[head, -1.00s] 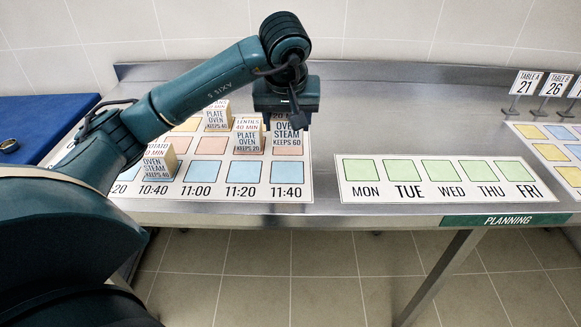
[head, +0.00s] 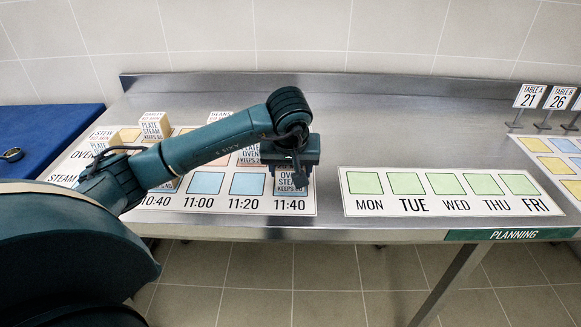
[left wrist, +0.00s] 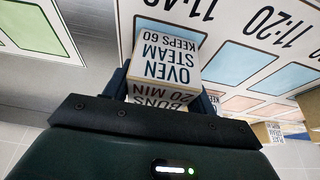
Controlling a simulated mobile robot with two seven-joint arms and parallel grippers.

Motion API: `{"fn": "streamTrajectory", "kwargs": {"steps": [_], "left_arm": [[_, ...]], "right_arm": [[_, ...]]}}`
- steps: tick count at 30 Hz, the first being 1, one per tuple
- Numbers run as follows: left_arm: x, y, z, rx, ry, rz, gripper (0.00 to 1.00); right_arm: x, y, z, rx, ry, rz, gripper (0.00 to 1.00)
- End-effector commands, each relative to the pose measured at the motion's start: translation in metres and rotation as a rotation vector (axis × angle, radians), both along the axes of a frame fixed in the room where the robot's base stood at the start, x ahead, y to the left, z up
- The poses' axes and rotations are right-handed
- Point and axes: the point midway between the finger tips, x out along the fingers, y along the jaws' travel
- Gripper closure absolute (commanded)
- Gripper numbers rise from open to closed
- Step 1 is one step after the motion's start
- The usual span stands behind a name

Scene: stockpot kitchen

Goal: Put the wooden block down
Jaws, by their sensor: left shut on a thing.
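The wooden block (head: 292,182), with a white label reading OVEN STEAM KEEPS 60, is between the jaws of my left gripper (head: 291,166). It is at the 11:40 column of the time board (head: 226,206), over the front blue row, just behind the 11:40 label. In the left wrist view the same block (left wrist: 168,57) sits between the jaws of the left gripper (left wrist: 165,85), and a blue square shows beside it. The gripper hides the block's upper part in the head view. I cannot tell whether it touches the board. My right gripper is not in view.
Other labelled blocks (head: 155,124) stand on the board to the left, partly behind my arm. A weekday board (head: 408,207) with green squares lies to the right, empty. Table number signs (head: 530,95) stand at far right. A blue mat (head: 45,130) lies at far left.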

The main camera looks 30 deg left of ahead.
Motion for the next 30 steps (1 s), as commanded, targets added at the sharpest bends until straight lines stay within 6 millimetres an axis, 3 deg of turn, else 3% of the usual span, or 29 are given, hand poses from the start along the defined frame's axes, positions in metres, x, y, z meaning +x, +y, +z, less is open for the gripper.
{"fn": "streamTrajectory", "kwargs": {"steps": [9,19,30], "left_arm": [[0.000,0.000,-0.001,0.000,0.000,0.000,0.22],[-0.001,-0.001,0.007,0.000,-0.001,0.000,0.22],[-0.024,-0.016,0.076,0.000,-0.005,-0.002,0.22]], "right_arm": [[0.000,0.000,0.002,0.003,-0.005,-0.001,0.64],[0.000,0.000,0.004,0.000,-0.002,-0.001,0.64],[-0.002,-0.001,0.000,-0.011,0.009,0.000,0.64]]}}
